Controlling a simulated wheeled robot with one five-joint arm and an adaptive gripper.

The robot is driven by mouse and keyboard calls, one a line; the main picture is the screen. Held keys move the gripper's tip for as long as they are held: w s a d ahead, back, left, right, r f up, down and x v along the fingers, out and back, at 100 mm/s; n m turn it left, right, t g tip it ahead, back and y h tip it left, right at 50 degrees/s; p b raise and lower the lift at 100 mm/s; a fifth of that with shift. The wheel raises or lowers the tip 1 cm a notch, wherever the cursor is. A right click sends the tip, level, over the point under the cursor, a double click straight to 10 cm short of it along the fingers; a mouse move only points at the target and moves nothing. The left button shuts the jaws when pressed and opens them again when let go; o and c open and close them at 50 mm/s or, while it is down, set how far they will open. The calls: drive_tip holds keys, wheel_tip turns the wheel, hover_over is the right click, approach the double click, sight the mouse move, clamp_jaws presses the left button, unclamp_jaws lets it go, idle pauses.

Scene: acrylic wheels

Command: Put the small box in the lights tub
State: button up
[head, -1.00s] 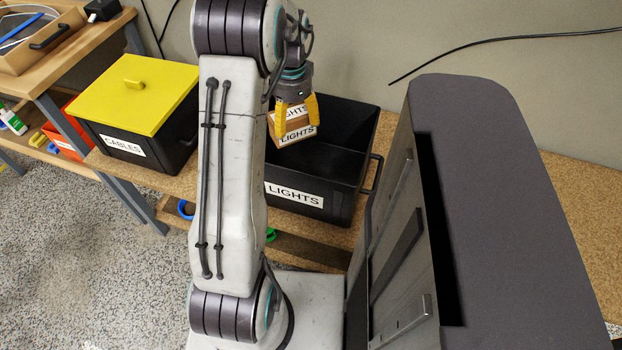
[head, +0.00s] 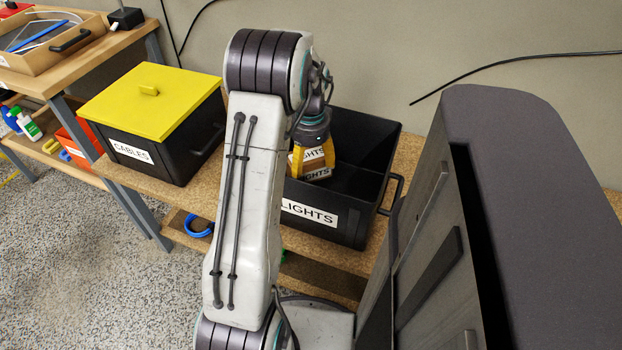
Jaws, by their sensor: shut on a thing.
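The small box (head: 317,173) is brown with white labels that read LIGHTS in part. My gripper (head: 313,160) points down with its yellow fingers shut on the box. The lights tub (head: 345,232) is an open black tub with a white LIGHTS label on its front, standing on the wooden bench. In the head view the box and the gripper fingers appear over the tub's opening, towards its left side. How far the box is above the tub floor I cannot tell. My arm hides the tub's left part.
A black CABLES tub (head: 175,170) with a yellow lid (head: 152,98) stands left of the lights tub on the same bench. A wooden tray (head: 45,58) sits on another bench at far left. A black cable runs along the wall.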

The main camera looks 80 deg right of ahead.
sight(310, 175)
drive_tip(key=shift+f+b, duration=0.5)
drive_tip(key=shift+f, duration=2.05)
drive_tip(key=shift+f, duration=0.1)
drive_tip(key=o, duration=1.2)
drive_tip(key=shift+o, duration=0.2)
wheel_tip(310, 175, up, 12)
drive_tip(key=p, duration=0.3)
drive_tip(key=shift+p, duration=0.35)
